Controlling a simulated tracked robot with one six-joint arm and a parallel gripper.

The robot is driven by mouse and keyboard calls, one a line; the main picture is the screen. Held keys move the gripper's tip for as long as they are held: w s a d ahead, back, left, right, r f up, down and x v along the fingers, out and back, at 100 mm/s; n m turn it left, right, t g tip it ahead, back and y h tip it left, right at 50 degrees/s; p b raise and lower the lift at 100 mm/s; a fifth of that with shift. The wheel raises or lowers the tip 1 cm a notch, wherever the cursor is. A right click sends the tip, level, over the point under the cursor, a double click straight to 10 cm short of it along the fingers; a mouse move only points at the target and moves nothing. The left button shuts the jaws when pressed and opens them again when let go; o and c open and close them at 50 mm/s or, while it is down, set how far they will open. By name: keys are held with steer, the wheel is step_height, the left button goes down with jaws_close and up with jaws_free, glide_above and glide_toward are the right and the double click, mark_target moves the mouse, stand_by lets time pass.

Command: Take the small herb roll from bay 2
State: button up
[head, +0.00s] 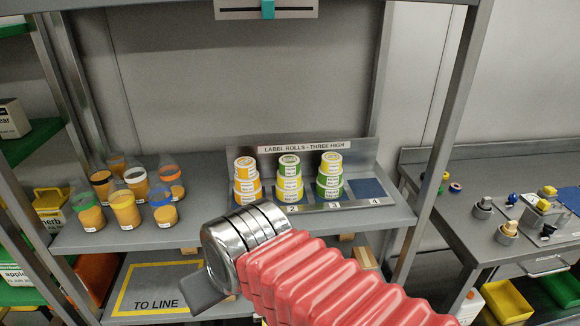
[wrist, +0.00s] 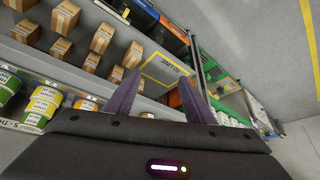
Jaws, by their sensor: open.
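The label rolls stand in stacks on a shelf. The bay 2 stack (head: 289,184) is yellow below, and a small white roll with a green band (head: 289,162) tops it. Its print is too small to read, so I cannot confirm that it is the herb one. In the wrist view several stacks show at the left edge, the middle one (wrist: 40,106) yellow and green. My gripper (wrist: 158,86) is open and empty, its two dark fingers apart, with the stacks off to their left. In the head view my red arm and silver wrist lie in front of the shelf, below the stacks.
Stacks stand close on both sides, in bay 1 (head: 246,187) and bay 3 (head: 329,185). Bay 4 (head: 369,189) is empty. Filled jars (head: 124,208) stand at left on the shelf. Cartons (wrist: 64,18) and a "TO LINE" mat (head: 160,287) are lower down. A shelf post (head: 448,130) stands right.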

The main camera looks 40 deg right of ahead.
steer(key=o, duration=0.5)
steer(key=w+d+m, duration=0.2)
steer(key=d, duration=0.1)
steer(key=w+d+m, duration=0.2)
steer(key=d+m, duration=0.1)
steer(key=w+d+m, duration=0.2)
steer(key=d, duration=0.1)
steer(key=shift+w+f+m+t, duration=0.25)
steer(key=shift+w+m+t, duration=0.05)
steer(key=shift+m, duration=0.1)
steer(key=shift+c, duration=0.2)
steer(key=m+t+h, duration=0.2)
steer(key=m+t, duration=0.5)
steer(key=m, duration=2.2)
glide_toward(295, 166)
steer(key=shift+s+r, duration=0.1)
steer(key=shift+s, duration=0.25)
steer(key=shift+w, duration=0.1)
steer(key=shift+x, duration=4.25)
steer(key=shift+x, duration=2.6)
